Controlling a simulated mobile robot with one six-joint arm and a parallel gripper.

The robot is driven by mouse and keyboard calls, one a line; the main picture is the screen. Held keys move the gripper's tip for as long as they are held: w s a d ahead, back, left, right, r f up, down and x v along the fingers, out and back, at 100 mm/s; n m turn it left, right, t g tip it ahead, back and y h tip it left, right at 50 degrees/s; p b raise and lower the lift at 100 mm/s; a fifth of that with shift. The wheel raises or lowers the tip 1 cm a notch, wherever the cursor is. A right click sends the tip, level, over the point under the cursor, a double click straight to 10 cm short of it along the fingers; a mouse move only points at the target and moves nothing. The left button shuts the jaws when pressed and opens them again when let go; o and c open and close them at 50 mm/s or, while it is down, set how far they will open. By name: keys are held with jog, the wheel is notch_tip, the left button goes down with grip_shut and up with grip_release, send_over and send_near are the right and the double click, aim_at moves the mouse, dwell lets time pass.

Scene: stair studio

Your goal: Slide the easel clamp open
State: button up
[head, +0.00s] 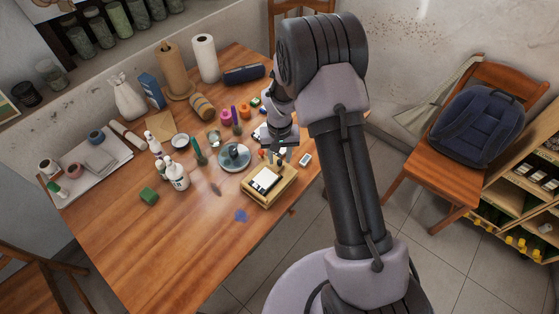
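A small light-wood stand or box (261,200) sits near the right front edge of the wooden table, with a white and black piece on top. It may be the easel, but I cannot make out a clamp on it. My gripper (277,158) points down just behind this stand, close to its back edge. Its fingers are small and partly lost among little coloured items, so I cannot tell whether they are open or touch anything. My arm crosses the middle of the view and hides part of the table's right end.
A round blue-grey dish (233,163), white bottles (177,175) and a green block (149,196) stand left of the stand. A small white item (305,160) lies to its right. The table's front left (160,250) is clear. A chair with a backpack (478,125) stands right.

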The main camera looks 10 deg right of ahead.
jog(key=shift+f, duration=0.7)
grip_shut()
dwell(1.0)
